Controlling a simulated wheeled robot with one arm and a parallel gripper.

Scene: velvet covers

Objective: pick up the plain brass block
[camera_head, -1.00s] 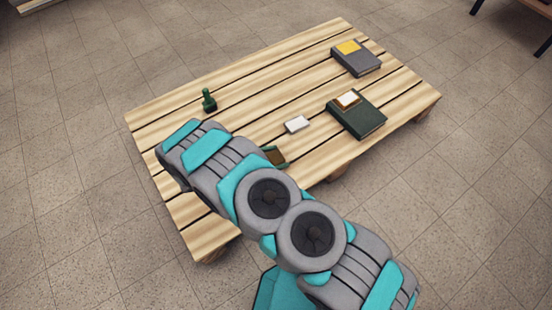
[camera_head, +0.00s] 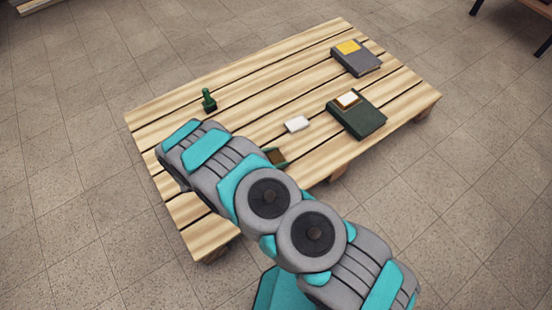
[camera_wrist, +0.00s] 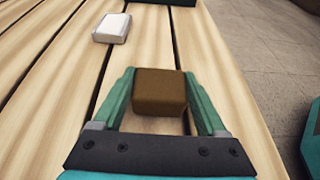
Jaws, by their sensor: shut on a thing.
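A plain brown, brass-like block (camera_wrist: 160,92) is between the two green fingers of my gripper (camera_wrist: 162,104) in the wrist view. The fingers are shut on its left and right sides. In the head view the same block (camera_head: 277,156) shows as a small brown patch beside my arm, which hides part of it and of my gripper. I cannot tell whether the block touches the table or is just above it.
The slatted wooden table (camera_head: 258,85) holds a white block (camera_head: 297,124) near my gripper. A dark green book (camera_head: 366,119) with a brown-and-white item on it, a grey book (camera_head: 365,65) with a yellow patch, and a green figure (camera_head: 209,100) stand further off.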

